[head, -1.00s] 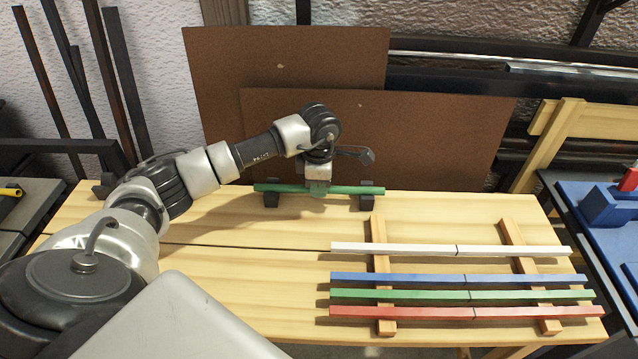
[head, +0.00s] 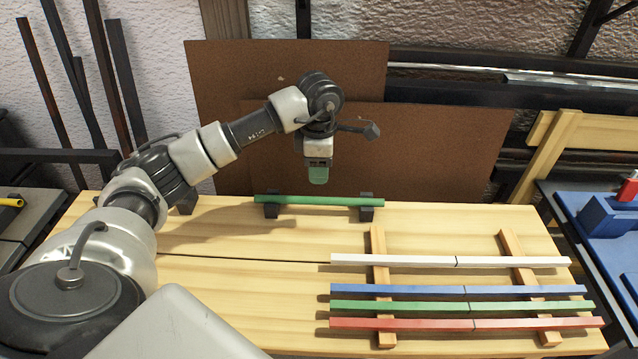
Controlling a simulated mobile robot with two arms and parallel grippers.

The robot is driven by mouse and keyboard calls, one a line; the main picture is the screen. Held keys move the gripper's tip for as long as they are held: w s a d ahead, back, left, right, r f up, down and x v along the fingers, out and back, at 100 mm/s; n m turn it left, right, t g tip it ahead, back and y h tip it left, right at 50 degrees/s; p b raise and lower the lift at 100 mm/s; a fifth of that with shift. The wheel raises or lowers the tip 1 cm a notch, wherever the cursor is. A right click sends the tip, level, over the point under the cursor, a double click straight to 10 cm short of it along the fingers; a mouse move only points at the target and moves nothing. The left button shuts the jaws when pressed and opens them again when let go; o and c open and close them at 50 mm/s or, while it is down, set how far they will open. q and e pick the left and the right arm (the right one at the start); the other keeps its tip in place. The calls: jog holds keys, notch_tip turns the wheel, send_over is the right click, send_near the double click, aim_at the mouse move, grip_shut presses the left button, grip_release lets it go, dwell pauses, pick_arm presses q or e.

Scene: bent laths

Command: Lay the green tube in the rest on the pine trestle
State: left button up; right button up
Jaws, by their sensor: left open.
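The green tube (head: 320,201) lies level across the two dark blocks of the rest (head: 271,211) at the back of the pine trestle (head: 230,267). The right block of the rest shows under the tube's right end. My right gripper is not in view.
White, blue, green and red laths (head: 400,260) lie across two wooden battens (head: 382,330) at the front right. Brown boards (head: 440,150) stand behind the trestle. The trestle's middle is clear.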

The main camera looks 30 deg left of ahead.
pick_arm(q)
notch_tip(320, 180, up, 3)
jog(key=shift+r, duration=0.2)
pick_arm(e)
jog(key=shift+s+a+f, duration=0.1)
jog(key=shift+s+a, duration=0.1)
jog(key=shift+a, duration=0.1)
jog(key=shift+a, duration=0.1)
pick_arm(q)
jog(key=shift+f, duration=0.1)
